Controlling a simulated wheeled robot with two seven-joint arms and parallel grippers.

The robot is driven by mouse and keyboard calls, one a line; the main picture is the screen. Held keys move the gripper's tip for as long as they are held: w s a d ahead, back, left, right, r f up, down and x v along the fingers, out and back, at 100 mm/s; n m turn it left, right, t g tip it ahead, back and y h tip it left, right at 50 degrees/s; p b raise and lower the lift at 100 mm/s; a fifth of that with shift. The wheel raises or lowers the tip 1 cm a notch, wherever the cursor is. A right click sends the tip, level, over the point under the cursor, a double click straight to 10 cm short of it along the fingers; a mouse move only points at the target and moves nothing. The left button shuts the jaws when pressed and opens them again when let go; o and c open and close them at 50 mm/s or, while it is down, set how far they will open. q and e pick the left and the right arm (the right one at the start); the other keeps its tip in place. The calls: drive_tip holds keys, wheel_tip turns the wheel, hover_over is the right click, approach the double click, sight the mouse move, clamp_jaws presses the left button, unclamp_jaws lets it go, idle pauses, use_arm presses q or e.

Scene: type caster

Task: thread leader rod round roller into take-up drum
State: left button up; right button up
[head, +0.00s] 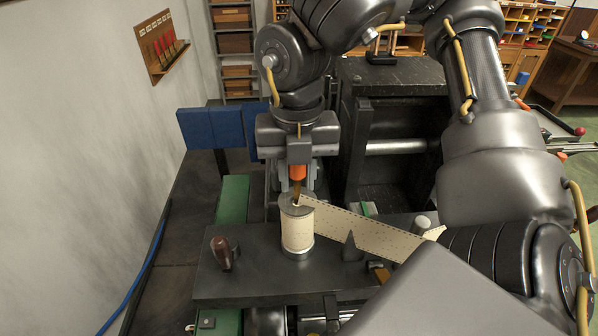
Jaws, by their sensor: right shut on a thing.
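My right gripper (298,165) points straight down from the top middle and is shut on an orange-topped rod (298,173). The rod's brownish lower part reaches down to the top of a cream-wrapped drum (297,230) with a grey cap. I cannot tell whether the rod's tip is inside the drum or just over it. A cream perforated strip (375,234) runs from the drum's top right towards a pale-topped round post (422,222), perhaps the roller. The strip's right end is hidden behind my arm. My left gripper is not in view.
A dark plate (265,272) carries the drum, a brown knob (222,252) at left and a grey pointed fin (351,247) by the strip. Dark machinery (390,110) stands behind. My right arm blocks the right side. The plate's left part is mostly clear.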

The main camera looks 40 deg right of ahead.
drive_tip(key=shift+f+b, duration=1)
drive_tip(key=shift+f, duration=0.4)
drive_tip(key=o, duration=1.1)
drive_tip(key=shift+c, duration=0.2)
wheel_tip(320, 180, up, 6)
drive_tip(key=p, duration=0.6)
drive_tip(key=shift+r, duration=0.1)
